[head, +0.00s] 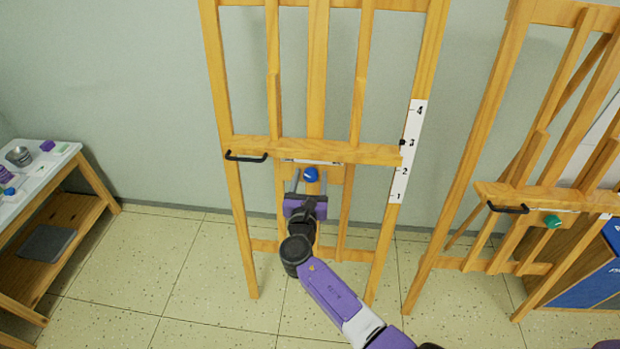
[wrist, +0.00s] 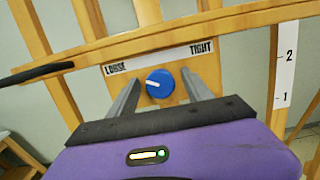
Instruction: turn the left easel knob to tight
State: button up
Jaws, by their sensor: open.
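The left easel (head: 232,190) is wooden and has a blue round knob (head: 311,174) below its cross ledge. In the wrist view the knob (wrist: 163,91) carries a white mark pointing left, towards the LOOSE end of a label strip (wrist: 160,58). TIGHT is printed at the strip's right end. My gripper (head: 311,178) is open in front of the knob. In the wrist view its two grey fingers (wrist: 160,86) stand on either side of the knob, with visible gaps. Whether the tips reach the knob's depth is hard to tell.
A black handle (head: 246,156) sticks out at the ledge's left. A numbered white scale (head: 407,152) runs up the right post. A second easel with a green knob (head: 552,221) stands at right. A low table (head: 70,153) stands at left. Open floor lies between.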

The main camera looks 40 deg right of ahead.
jog(key=shift+c, duration=0.2)
grip_shut()
